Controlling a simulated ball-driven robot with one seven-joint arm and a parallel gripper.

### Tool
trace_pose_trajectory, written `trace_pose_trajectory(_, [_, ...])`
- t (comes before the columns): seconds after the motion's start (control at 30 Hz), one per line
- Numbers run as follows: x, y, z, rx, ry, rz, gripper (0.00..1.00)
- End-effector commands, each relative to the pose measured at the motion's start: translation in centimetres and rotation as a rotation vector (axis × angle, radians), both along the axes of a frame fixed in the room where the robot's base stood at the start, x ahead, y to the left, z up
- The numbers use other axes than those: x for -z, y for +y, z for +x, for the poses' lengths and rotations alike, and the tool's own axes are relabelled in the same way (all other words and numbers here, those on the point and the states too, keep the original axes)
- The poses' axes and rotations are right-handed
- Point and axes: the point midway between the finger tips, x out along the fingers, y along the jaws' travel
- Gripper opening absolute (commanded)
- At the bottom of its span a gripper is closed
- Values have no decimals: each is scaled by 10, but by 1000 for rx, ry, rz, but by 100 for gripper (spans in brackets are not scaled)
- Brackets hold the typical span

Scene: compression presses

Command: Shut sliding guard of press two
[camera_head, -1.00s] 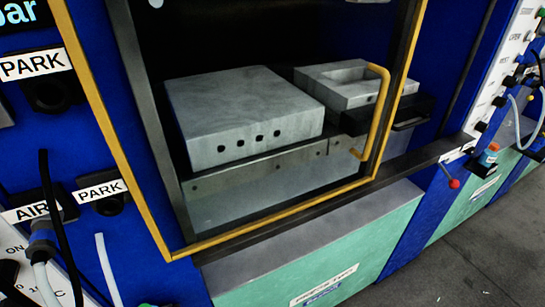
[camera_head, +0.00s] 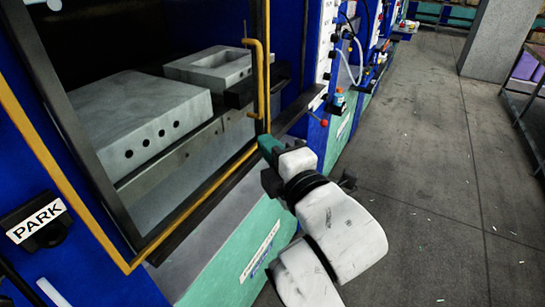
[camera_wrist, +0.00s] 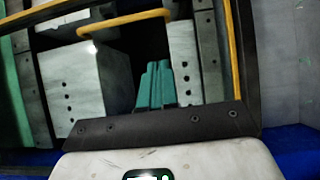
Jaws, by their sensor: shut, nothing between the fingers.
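The sliding guard is a yellow-edged frame (camera_head: 60,150) across the front of the press, with the press interior visible through it. Its yellow handle (camera_head: 258,85) is a bent bar near the frame's right edge. In the wrist view the handle (camera_wrist: 125,20) crosses the upper left, and a yellow frame edge (camera_wrist: 233,50) runs down the right. My gripper (camera_head: 267,146) has its teal fingers shut and empty, just below the handle's lower end in the head view. The fingers (camera_wrist: 157,84) also show in the wrist view, apart from the handle bar. Contact with the frame cannot be told.
Inside the press are a grey block with holes (camera_head: 140,115) and a hollowed grey block (camera_head: 220,68). Open grey floor (camera_head: 440,180) extends right, with a pillar (camera_head: 497,40) behind.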

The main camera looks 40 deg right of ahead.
Motion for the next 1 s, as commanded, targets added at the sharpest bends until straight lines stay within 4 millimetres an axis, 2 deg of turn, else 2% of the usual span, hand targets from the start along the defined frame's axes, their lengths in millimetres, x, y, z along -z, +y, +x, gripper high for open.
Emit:
trace_pose_trajectory(0.1, [-4,-7,24,2,2,1,0])
trace_pose_trajectory(0.33, [-4,-21,65,4,2,2,0])
trace_pose_trajectory(0.5, [-4,-42,75,3,2,3,0])
trace_pose_trajectory(0.6, [-3,-48,78,1,3,2,0])
trace_pose_trajectory(1.0, [-1,-53,81,1,3,2,0])
